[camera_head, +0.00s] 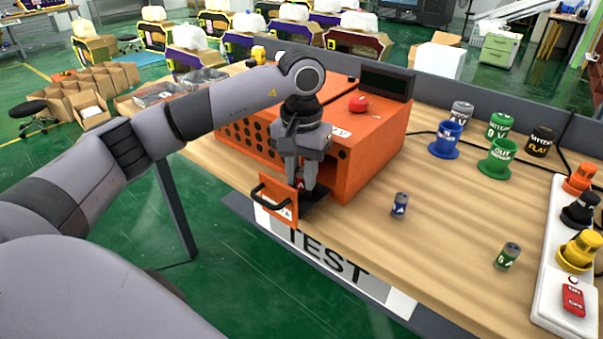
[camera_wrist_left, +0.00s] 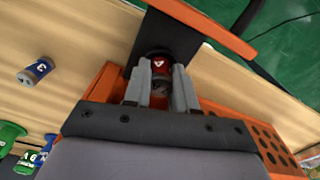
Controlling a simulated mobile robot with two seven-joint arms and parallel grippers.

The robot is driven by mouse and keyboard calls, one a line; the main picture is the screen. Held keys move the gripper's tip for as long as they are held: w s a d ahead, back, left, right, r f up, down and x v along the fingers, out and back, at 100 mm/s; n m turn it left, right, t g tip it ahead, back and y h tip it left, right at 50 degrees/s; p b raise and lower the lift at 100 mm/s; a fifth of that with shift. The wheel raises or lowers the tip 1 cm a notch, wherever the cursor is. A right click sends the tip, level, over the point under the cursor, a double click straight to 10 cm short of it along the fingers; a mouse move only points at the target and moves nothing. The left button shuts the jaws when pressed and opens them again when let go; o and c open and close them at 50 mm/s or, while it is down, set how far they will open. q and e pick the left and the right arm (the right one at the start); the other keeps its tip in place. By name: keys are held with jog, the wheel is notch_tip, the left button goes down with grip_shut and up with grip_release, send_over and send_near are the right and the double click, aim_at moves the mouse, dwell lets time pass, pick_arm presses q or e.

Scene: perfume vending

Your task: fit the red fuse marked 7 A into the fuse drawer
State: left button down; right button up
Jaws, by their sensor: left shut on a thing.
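The red fuse (camera_wrist_left: 159,64) is between the fingertips of my left gripper (camera_wrist_left: 160,88), which is shut on it. In the head view only a little red of the fuse shows between the fingers of my left gripper (camera_head: 300,184). The fuse drawer (camera_head: 279,199) is pulled out of the orange box (camera_head: 368,152), with its orange front and black handle toward the table edge. The gripper points down over the dark drawer tray (camera_wrist_left: 168,33). Whether the fuse touches the tray or its socket is hidden. My right gripper is not in view.
Blue and green sockets (camera_head: 443,140) and several labelled cylinders stand behind.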

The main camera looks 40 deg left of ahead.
aim_at(301, 170)
pick_arm(q)
jog(key=shift+s+f, duration=0.15)
jog(key=shift+f, duration=0.3)
jog(key=c, duration=0.9)
grip_release()
jog(key=shift+a, duration=0.1)
jog(key=shift+r+p, duration=1.05)
jog(key=shift+r, duration=5.65)
